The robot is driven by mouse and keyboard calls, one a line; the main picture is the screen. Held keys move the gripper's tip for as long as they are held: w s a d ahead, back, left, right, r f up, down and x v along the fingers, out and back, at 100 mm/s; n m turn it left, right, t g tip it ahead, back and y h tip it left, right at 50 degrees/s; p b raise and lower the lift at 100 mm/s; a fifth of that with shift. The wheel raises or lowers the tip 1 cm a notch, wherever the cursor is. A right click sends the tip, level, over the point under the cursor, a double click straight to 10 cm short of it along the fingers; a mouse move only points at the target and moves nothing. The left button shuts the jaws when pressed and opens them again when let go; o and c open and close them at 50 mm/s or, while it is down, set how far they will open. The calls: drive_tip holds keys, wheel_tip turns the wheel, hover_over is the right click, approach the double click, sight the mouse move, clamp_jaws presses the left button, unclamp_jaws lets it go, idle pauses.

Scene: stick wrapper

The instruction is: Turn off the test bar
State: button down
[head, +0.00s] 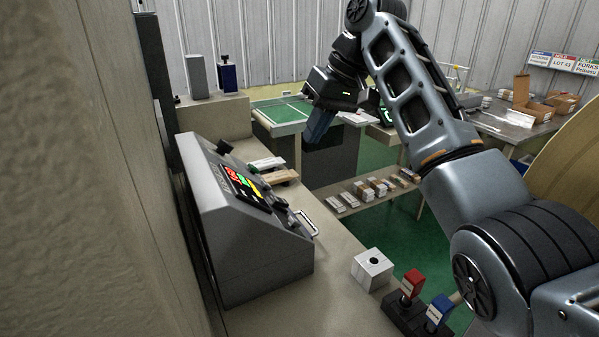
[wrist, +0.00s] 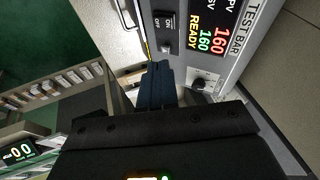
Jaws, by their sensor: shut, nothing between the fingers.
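The test bar is the grey sloped-front console (head: 255,255) on the counter at left in the head view. Its panel (wrist: 236,65) shows in the wrist view with the label TEST BAR and a lit display (wrist: 208,30) reading 160, 160 and READY. A black switch (wrist: 165,32) marked OFF and ON sits beside the display. A knob (wrist: 203,85) is lower on the panel. My gripper (head: 319,128) is shut and empty, raised beyond the console in the head view. In the wrist view its fingertips (wrist: 160,68) appear just below the switch; I cannot tell whether they touch the panel.
A metal handle (head: 308,222) sticks out from the console's front. A white box (head: 372,268) and red (head: 412,283) and blue (head: 438,309) switches stand on the near counter. Wrapped bundles (head: 375,187) lie on a shelf beyond. The wall is close on the left.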

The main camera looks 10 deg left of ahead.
drive_tip(key=shift+s+d+f+t+h+b, duration=0.1)
drive_tip(key=shift+d+f+t+h+b, duration=0.25)
drive_tip(key=shift+b, duration=1.25)
drive_tip(key=shift+a+f, duration=0.1)
drive_tip(key=shift+a, duration=0.1)
drive_tip(key=p, duration=0.2)
approach(284, 201)
drive_tip(key=x, duration=0.5)
drive_tip(key=shift+w+d, duration=0.1)
drive_tip(key=shift+w, duration=0.2)
drive_tip(key=shift+s+a+f, duration=0.2)
drive_tip(key=shift+a+f, duration=0.05)
drive_tip(key=shift+f, duration=0.3)
